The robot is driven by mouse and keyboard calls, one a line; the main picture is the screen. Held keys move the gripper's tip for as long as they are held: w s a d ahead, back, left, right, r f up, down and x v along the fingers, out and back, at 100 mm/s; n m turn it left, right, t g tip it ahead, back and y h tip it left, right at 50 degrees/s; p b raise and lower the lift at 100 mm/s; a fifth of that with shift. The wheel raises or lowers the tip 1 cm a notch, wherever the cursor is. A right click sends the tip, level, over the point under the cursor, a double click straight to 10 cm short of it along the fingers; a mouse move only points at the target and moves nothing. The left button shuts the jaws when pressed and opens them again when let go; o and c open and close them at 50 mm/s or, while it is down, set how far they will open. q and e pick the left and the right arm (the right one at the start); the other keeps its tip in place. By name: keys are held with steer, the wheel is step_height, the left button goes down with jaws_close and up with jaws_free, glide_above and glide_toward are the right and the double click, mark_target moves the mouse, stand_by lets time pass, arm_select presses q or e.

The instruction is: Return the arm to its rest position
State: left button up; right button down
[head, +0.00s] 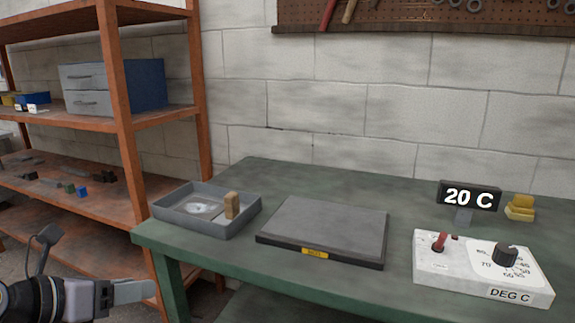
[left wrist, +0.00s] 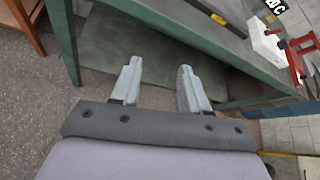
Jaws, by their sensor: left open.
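My left gripper (head: 130,292) shows at the lower left of the head view, left of the green bench (head: 300,173) and in front of the orange shelf. In the left wrist view its two fingers (left wrist: 160,88) are apart with nothing between them. They point toward the lower part of the bench, with its lower green shelf (left wrist: 130,50) and the floor beyond. My right gripper is not in view.
On the bench are a grey tray (head: 172,219) with a wooden block (head: 231,205), a dark flat plate (head: 330,226), a white control box (head: 470,280) and a "20 C" display (head: 469,196). An orange shelf rack (head: 122,100) stands at the left.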

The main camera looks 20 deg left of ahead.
arm_select(q)
steer(key=w+d+f+n+h+p, duration=0.1)
steer(key=d+f+n+h+p, duration=0.15)
steer(key=d+f+n, duration=1.15)
steer(key=s+d+f+n+y+p, duration=0.1)
steer(key=s+f+n+y, duration=0.1)
steer(key=s+f+n, duration=0.3)
steer(key=s+f+n+g+y+p, duration=0.1)
steer(key=s+f+n, duration=0.4)
steer(key=n, duration=0.8)
steer(key=shift+d+f+n+y+p, duration=0.35)
steer(key=shift+f+y+p, duration=0.15)
steer(key=shift+y+p, duration=0.1)
